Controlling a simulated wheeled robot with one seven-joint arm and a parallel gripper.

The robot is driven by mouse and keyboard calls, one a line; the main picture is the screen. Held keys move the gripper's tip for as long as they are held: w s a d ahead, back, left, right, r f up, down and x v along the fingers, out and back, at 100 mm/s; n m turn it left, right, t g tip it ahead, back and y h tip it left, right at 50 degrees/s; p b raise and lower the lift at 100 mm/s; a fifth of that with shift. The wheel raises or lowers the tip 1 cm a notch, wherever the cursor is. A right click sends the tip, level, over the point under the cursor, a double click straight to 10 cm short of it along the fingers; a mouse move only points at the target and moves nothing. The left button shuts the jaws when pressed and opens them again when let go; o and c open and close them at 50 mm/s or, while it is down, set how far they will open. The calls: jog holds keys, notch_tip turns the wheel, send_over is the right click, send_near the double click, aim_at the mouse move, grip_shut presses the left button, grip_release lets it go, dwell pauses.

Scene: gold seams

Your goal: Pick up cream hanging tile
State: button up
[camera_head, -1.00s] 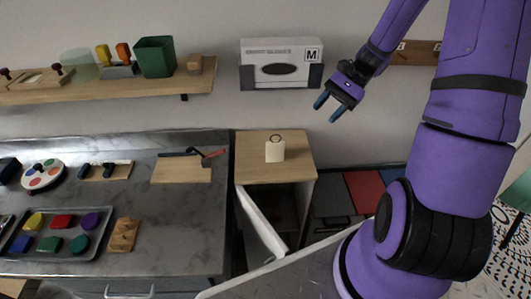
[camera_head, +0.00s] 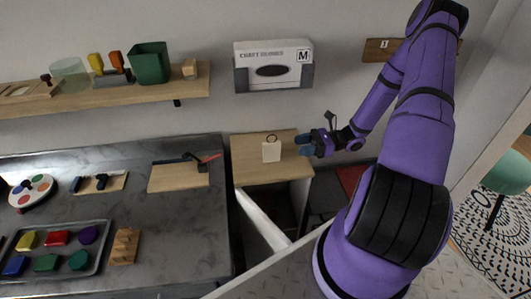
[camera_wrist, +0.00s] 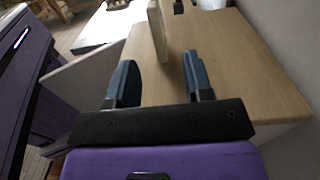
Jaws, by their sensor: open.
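The cream hanging tile (camera_head: 271,153) stands upright on the small wooden cabinet top (camera_head: 240,170), with a dark ring at its upper edge. In the wrist view the tile (camera_wrist: 157,30) shows nearly edge-on, beyond my fingertips and cut by the top of the picture. My gripper (camera_head: 303,144) is to the right of the tile in the head view, low over the right edge of the cabinet top. Its two blue fingers (camera_wrist: 160,68) are open and empty, with a gap to the tile. The tile lies roughly in line with the space between them.
The cabinet's white door (camera_head: 262,222) hangs open below. The grey counter (camera_head: 190,225) with tools and a paint tray stands to the left. A glove box (camera_head: 273,80) is on the wall above, beside a shelf (camera_head: 110,99).

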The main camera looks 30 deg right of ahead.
aim_at(271, 161)
jog(key=x, duration=0.5)
jog(key=shift+w+a, duration=0.15)
jog(key=shift+a, duration=0.15)
jog(key=shift+x, duration=2.6)
jog(key=shift+r, duration=0.15)
grip_shut()
